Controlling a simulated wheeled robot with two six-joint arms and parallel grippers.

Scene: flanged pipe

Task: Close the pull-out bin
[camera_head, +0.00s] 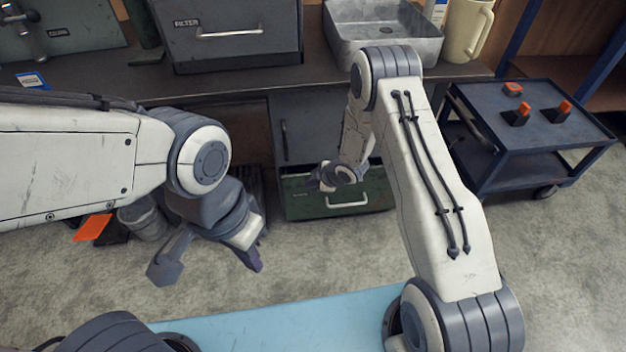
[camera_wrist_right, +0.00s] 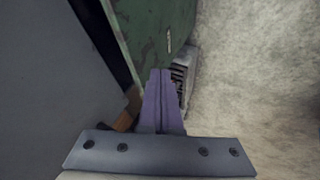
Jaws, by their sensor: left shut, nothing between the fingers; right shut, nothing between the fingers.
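The pull-out bin is low under the counter, with a green front (camera_head: 305,207) and a pale bar handle (camera_head: 347,200). It stands out from the grey cabinet above it. My right gripper (camera_head: 318,180) is shut and empty at the bin's upper left, partly hidden by its own wrist. In the right wrist view its closed purple fingers (camera_wrist_right: 160,74) point along the green panel (camera_wrist_right: 160,22), with a dark gap between panel and grey cabinet (camera_wrist_right: 45,75). Whether they touch it, I cannot tell. My left gripper (camera_head: 256,266) is shut and empty, over the floor left of the bin.
The counter (camera_head: 270,84) runs above the bin, holding a grey filter box (camera_head: 235,40), a metal sink (camera_head: 385,35) and a beige jug (camera_head: 466,30). A dark cart (camera_head: 555,145) stands at right. A grey can (camera_head: 145,220) sits at left. Floor before the bin is clear.

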